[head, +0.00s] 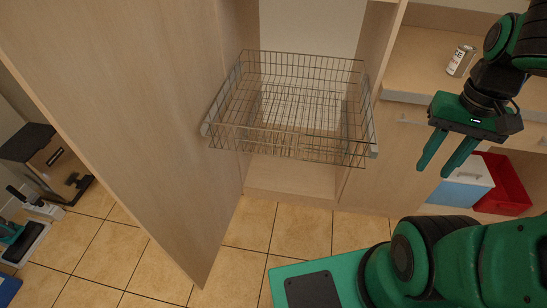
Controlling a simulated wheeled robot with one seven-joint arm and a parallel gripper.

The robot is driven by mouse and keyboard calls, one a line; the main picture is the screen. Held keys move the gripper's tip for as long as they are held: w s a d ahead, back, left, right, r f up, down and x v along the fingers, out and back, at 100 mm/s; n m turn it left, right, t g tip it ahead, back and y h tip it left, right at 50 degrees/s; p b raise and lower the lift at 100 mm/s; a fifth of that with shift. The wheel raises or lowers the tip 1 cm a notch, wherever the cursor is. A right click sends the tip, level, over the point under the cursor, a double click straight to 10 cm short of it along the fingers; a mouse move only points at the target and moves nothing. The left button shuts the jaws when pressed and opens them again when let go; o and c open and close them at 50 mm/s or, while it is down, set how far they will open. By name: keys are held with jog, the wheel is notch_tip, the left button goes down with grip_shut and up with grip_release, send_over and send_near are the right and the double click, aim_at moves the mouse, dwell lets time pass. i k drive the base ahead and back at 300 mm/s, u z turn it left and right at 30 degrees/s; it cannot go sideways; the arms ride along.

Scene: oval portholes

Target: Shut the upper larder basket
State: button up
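A wire larder basket (300,95) sits pulled out of the tall wooden cabinet on side rails, its front wire edge towards me. Another wire basket seems to show below it through the mesh, but I cannot tell its position clearly. The cabinet door (140,110) stands open on the left. My gripper (436,170) is to the right of the basket, apart from it, pointing down with its two green fingers spread and nothing between them.
Boxy appliances (45,155) are at the far left. The tiled floor (290,232) before the cabinet is clear.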

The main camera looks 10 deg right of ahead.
aim_at(206, 129)
jog(key=u, duration=0.3)
jog(key=i, duration=0.5)
jog(key=u, duration=0.6)
jog(key=k, duration=1.4)
jog(key=z, duration=0.45)
jog(key=i, duration=1)
jog(key=u, duration=0.05)
